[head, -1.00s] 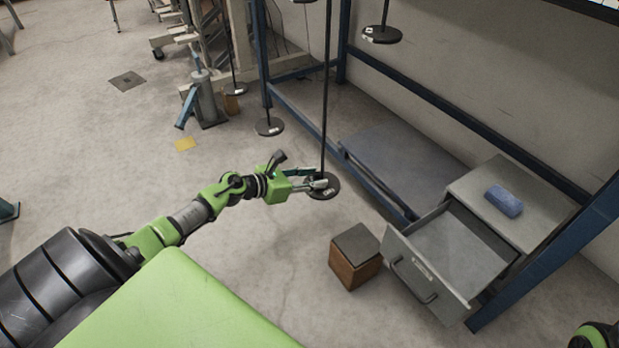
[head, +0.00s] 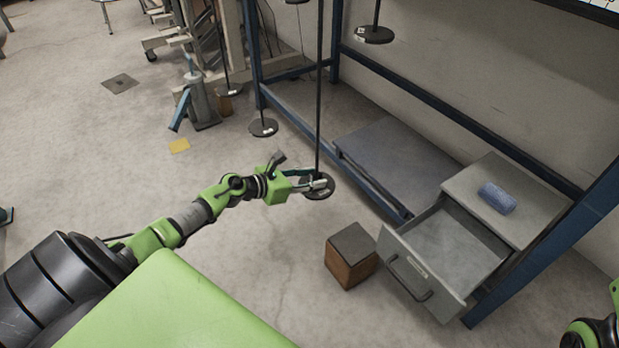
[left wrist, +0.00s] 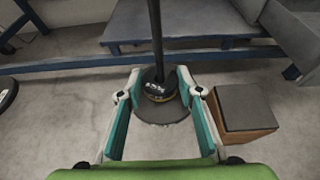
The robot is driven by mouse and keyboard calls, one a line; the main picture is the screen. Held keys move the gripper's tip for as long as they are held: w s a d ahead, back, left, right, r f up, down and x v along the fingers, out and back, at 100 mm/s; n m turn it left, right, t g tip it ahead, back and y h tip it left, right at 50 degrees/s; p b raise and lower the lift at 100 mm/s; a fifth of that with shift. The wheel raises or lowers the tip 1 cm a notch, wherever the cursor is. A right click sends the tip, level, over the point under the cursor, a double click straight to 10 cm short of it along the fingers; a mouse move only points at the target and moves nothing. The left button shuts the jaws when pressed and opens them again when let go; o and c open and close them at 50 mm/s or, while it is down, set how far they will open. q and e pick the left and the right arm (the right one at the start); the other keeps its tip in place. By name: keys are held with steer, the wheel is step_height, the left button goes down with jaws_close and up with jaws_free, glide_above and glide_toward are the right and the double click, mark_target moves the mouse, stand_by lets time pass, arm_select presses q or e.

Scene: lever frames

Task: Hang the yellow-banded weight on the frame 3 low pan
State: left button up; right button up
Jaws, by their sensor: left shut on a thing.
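The yellow-banded weight (left wrist: 158,88), a small dark disc with a thin yellow edge, sits between the fingers of my left gripper (head: 308,184). In the left wrist view the fingers (left wrist: 160,95) flank it from both sides. The weight is at the foot of a black hanging rod, just above or on a round dark pan (left wrist: 166,113); I cannot tell whether they touch. The pan also shows in the head view (head: 321,191), partly hidden by the gripper. I cannot read which frame or pan it is. My right gripper is not in view.
Other dark pans hang at the back left (head: 263,127) and upper right (head: 374,35). A wooden block (head: 351,257) stands on the floor near the pan. A grey cabinet with an open drawer (head: 425,275) and a blue item (head: 497,198) on top stands right. Blue beams run behind.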

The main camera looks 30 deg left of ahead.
arm_select(q)
steer(key=shift+w+d, duration=0.1)
steer(key=shift+w, duration=0.1)
steer(key=shift+f, duration=0.1)
stand_by(0.4)
steer(key=shift+f+b, duration=0.2)
steer(key=shift+b, duration=0.15)
steer(key=o, duration=1.3)
steer(key=shift+c, duration=0.2)
steer(key=shift+s+f, duration=0.1)
steer(key=shift+f, duration=0.05)
steer(key=p+v, duration=0.1)
steer(key=v, duration=0.6)
steer(key=shift+p, duration=0.35)
